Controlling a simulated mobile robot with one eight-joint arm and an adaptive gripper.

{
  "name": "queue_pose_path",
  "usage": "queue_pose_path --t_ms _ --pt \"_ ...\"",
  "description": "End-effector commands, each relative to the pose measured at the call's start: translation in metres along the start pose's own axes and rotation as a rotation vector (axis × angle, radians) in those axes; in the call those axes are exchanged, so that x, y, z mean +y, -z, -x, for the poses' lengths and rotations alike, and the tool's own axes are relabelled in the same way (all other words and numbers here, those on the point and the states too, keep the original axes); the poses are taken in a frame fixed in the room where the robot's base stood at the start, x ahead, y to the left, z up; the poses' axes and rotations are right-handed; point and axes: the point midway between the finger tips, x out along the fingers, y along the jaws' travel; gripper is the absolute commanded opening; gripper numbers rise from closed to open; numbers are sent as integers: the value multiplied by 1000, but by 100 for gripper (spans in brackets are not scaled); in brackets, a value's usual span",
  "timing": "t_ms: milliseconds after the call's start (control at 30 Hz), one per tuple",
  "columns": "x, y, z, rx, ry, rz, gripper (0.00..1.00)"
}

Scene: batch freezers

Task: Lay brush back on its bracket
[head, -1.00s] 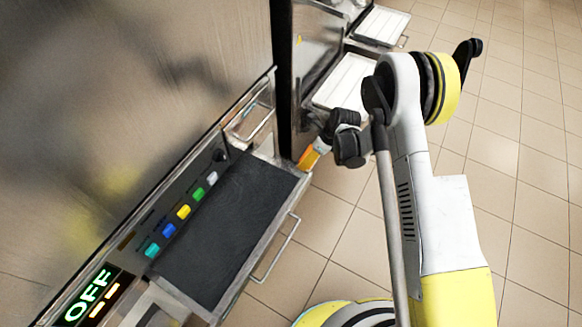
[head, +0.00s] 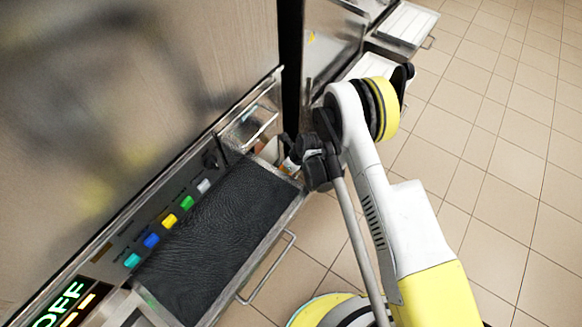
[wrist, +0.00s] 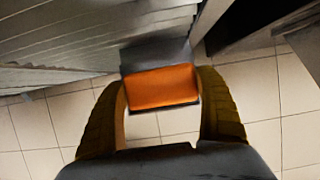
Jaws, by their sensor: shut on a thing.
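The brush shows in the wrist view as an orange block (wrist: 162,87) between the two dark curved fingers of my gripper (wrist: 163,80). A grey part lies just beyond the orange. In the head view my gripper (head: 289,164) is small and partly hidden by my wrist, beside the far end of the dark ribbed tray; only a bit of orange shows there. I cannot make out the bracket for certain; a small metal holder with a wire loop (head: 257,128) sits on the machine front just left of my gripper.
A freezer front with coloured buttons (head: 170,221) and a lit OFF display (head: 62,303) stands at the left. The dark tray (head: 215,240) has a wire handle (head: 268,267) on its right side. A dark upright post (head: 290,60) rises behind my gripper. Tiled floor is clear at right.

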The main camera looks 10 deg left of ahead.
Motion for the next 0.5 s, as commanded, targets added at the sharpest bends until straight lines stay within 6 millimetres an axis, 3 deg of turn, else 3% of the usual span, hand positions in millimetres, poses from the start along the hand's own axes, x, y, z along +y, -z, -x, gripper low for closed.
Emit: queue_pose_path --t_ms 333,367,400,500 --pt "0 1 -3 0 0 0 50" --pt "0 1 -2 0 0 0 92" --pt "0 1 -2 0 0 0 100" --pt "0 1 -2 0 0 0 100"
